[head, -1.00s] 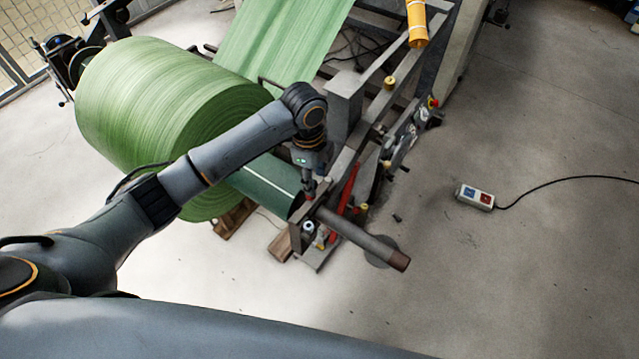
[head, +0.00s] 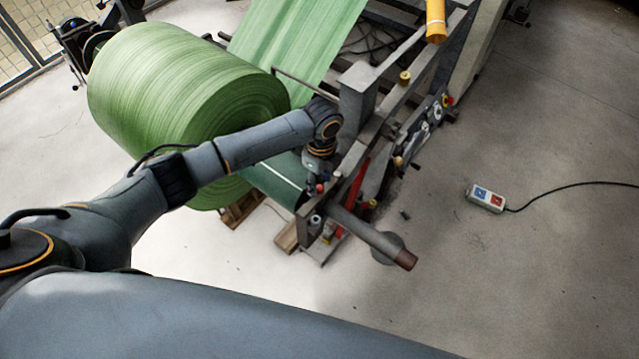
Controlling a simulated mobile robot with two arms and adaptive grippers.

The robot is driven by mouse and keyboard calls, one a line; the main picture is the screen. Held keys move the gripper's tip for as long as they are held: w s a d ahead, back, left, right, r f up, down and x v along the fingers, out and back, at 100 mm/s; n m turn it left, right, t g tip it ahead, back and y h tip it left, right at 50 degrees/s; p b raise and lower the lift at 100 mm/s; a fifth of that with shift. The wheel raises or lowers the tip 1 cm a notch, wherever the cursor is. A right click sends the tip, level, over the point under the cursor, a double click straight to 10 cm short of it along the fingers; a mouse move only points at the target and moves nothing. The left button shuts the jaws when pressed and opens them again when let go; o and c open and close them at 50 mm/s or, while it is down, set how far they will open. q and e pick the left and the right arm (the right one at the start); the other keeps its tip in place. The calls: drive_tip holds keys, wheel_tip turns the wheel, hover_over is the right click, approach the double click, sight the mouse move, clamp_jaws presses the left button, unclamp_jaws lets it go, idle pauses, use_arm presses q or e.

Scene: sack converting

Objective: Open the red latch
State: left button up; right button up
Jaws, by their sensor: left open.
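The unwind stand (head: 360,140) is a grey metal frame with a round shaft (head: 375,237) sticking out at its near end. A long red bar (head: 355,186) stands tilted along the frame, and a small red part (head: 320,188) shows at the frame's top near the shaft. I cannot tell for sure which of these is the red latch. My left gripper (head: 314,188) is open and points down at the frame, right by the small red part. Its fingertips are small and partly hidden, so I cannot tell whether they touch it. My right gripper is not in view.
A large roll of green woven material (head: 180,110) lies left of the frame, with my left arm reaching across in front of it. A socket box (head: 486,198) with a cable lies on the floor at right. The floor around it is mostly clear.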

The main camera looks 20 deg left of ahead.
use_arm(q)
drive_tip(key=shift+f, duration=0.8)
clamp_jaws()
